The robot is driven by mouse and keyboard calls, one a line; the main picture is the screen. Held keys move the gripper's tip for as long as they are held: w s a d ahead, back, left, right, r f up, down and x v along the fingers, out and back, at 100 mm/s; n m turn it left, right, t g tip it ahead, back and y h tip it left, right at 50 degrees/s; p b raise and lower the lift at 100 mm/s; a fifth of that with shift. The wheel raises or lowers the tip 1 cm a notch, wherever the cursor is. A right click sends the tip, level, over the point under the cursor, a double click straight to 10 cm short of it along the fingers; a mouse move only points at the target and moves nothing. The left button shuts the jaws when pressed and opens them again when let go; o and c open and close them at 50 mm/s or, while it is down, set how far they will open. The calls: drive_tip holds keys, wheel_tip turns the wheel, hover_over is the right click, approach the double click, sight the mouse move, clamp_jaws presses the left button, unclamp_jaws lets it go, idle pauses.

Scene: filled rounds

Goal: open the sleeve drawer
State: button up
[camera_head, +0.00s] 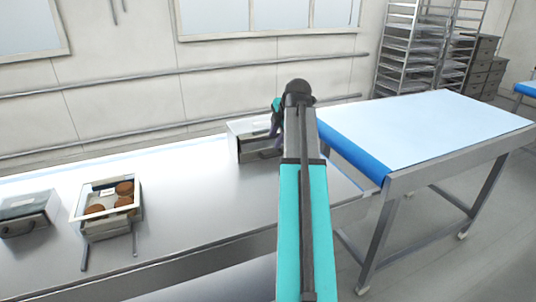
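A pale box-shaped unit (236,138) with a grey front stands at the back of the steel counter; it looks like the sleeve drawer, but its label is not readable. My teal arm reaches over the counter and covers its right part. My gripper (272,146) is at the front of this unit, small and partly hidden by my own arm. I cannot tell whether its fingers touch a handle, or whether the drawer is shut or slightly out.
A square tray (78,208) with several brown rounds stands on the steel counter (185,195) at left. A grey box with a handle (28,212) is at the far left. A blue-edged table (430,120) stands right; racks (405,45) stand behind it. The counter between tray and unit is clear.

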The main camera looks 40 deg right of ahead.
sight(267, 156)
drive_tip(key=shift+p+x, duration=1.55)
drive_tip(key=shift+x, duration=4.7)
drive_tip(key=c, duration=0.7)
drive_tip(key=shift+s, duration=0.1)
clamp_jaws()
